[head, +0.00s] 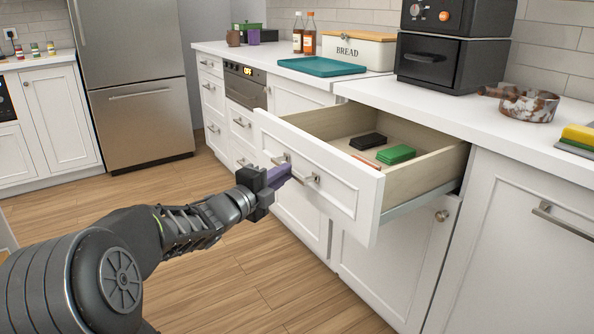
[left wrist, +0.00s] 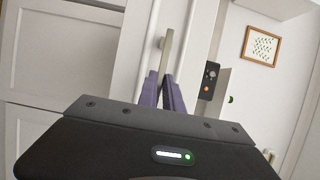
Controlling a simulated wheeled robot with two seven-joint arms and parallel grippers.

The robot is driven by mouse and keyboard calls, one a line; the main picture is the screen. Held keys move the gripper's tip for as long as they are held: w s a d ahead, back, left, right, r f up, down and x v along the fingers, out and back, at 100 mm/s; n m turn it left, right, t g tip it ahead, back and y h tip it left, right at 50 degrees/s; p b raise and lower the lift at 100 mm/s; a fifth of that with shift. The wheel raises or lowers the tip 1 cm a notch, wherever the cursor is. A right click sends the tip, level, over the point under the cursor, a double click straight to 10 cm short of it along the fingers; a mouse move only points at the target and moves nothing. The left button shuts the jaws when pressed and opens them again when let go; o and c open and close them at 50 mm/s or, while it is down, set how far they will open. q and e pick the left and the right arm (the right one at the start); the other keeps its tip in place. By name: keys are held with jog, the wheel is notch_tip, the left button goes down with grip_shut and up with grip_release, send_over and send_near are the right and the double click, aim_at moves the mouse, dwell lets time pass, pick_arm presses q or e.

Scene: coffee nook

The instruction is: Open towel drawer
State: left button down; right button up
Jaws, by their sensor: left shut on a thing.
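The towel drawer (head: 345,192) stands pulled well out of the white cabinet, below the counter at centre right. A folded green item (head: 396,154) and a black item (head: 368,140) lie inside it on a pale wooden base, with a reddish strip near the front. My left gripper (head: 288,172) is at the drawer front, its purple fingers shut on the metal handle (head: 314,179). In the left wrist view the fingers (left wrist: 166,92) meet at the handle (left wrist: 167,50), partly hiding it. My right gripper is not in view.
The counter (head: 450,119) above holds a black oven (head: 425,62), a bread box (head: 357,50), a teal tray (head: 320,66) and a rusty pan (head: 528,105). A cabinet door (head: 395,255) is shut below the drawer. The wooden floor (head: 250,280) in front is clear.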

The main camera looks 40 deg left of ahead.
pick_arm(q)
jog(key=shift+s+a, duration=0.3)
jog(key=shift+s, duration=0.6)
jog(key=c, duration=1.5)
grip_release()
jog(key=shift+s, duration=0.1)
jog(key=s+p, duration=0.1)
jog(key=s, duration=0.6)
jog(key=shift+s+d+p, duration=0.3)
jog(key=shift+d, duration=0.1)
